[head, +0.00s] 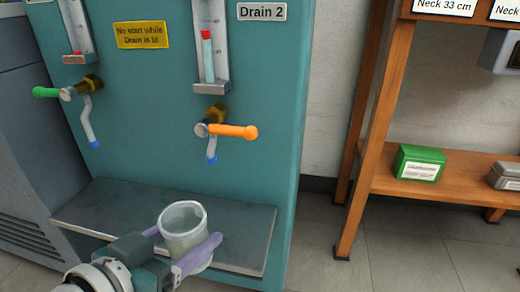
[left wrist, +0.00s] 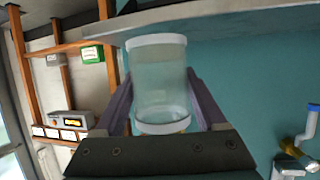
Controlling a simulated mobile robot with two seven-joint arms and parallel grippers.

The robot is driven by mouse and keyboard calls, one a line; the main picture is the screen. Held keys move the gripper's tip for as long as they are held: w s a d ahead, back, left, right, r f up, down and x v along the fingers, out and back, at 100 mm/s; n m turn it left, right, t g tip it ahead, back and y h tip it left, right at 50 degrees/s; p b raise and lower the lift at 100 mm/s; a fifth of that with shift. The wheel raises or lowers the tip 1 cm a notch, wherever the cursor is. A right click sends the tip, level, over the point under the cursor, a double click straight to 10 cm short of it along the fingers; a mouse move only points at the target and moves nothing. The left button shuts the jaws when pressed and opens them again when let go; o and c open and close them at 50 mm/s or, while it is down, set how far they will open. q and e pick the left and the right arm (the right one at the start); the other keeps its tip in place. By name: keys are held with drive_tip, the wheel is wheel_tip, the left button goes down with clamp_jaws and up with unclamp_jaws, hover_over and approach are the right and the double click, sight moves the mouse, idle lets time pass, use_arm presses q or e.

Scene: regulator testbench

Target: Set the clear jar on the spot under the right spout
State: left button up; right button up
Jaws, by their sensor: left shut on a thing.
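The clear jar (head: 183,218) is upright and open-topped, near the front edge of the grey shelf (head: 120,205). My left gripper (head: 187,240) is shut around its sides, with one purple finger on each side. The left wrist view, upside down, shows the clear jar (left wrist: 160,85) between the fingers of my left gripper (left wrist: 158,100). The right spout (head: 212,148), with an orange handle and blue tip, is above and behind the jar, slightly right. I cannot tell whether the jar touches the shelf. No spot marking is visible. My right gripper is out of view.
The left spout (head: 88,125) has a green handle (head: 46,92). The teal bench panel (head: 150,140) rises behind the shelf. A wooden rack (head: 365,120) with a green box (head: 419,163) stands to the right. The shelf behind the jar looks clear.

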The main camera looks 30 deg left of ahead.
use_arm(q)
drive_tip(key=w, duration=0.2)
drive_tip(key=w+b, duration=0.1)
drive_tip(key=w, duration=0.1)
drive_tip(key=w+a+b, duration=0.1)
drive_tip(key=w, duration=0.1)
drive_tip(key=shift+a+f, duration=0.1)
drive_tip(key=shift+f, duration=0.2)
drive_tip(key=shift+w+a+f+b, duration=0.2)
drive_tip(key=shift+w+b, duration=0.15)
drive_tip(key=shift+w, duration=0.45)
drive_tip(key=shift+w+a+f+b, duration=0.15)
drive_tip(key=shift+w+b, duration=0.2)
drive_tip(key=shift+w, duration=0.4)
drive_tip(key=shift+f+b, duration=0.3)
drive_tip(key=shift+f, duration=0.05)
drive_tip(key=o, duration=1.5)
drive_tip(key=shift+s, duration=0.1)
